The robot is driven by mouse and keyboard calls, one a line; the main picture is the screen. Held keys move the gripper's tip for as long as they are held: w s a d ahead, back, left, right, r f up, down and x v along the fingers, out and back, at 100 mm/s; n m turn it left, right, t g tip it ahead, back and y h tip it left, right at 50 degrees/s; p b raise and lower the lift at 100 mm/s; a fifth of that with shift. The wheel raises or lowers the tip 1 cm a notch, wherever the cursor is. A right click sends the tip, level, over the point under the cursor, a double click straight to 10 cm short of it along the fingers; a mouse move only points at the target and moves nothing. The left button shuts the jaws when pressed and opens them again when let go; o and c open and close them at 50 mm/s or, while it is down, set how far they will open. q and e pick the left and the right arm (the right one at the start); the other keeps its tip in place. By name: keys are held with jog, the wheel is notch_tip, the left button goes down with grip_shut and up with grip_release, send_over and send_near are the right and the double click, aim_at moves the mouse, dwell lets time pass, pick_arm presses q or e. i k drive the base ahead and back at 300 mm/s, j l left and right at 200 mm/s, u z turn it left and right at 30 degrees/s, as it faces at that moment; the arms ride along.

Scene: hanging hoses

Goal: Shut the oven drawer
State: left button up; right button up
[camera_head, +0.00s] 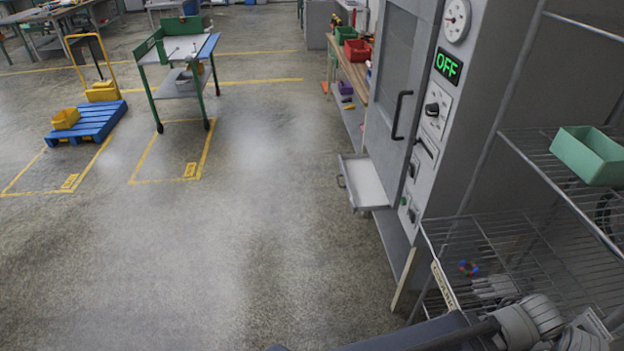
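The oven (418,110) is a tall grey cabinet right of centre, with its door closed and a green "OFF" display. Its drawer (366,182) is a shallow light tray low at the oven's base. It is pulled out to the left, and its handle (341,181) faces the open floor. Nothing touches the drawer. My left gripper is not in view. Grey jointed parts (530,320) at the bottom right look like my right arm, far from the drawer. I cannot make out whether its fingers are open.
A wire rack (500,240) with a green bin (588,155) stands right of the oven, close to me. A workbench (350,75) with bins stands beyond the oven. A cart (180,60) and a blue platform trolley (90,122) stand farther left. The central floor is clear.

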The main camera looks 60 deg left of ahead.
aim_at(365, 192)
jog(key=u, duration=1.65)
jog(key=i+j, duration=0.15)
jog(key=i, duration=0.3)
jog(key=i+j+z, duration=0.1)
jog(key=i, duration=0.4)
jog(key=i+j, duration=0.3)
jog(key=i, duration=0.15)
jog(key=i+j+z, duration=0.1)
jog(key=i, duration=0.35)
jog(key=j, duration=0.1)
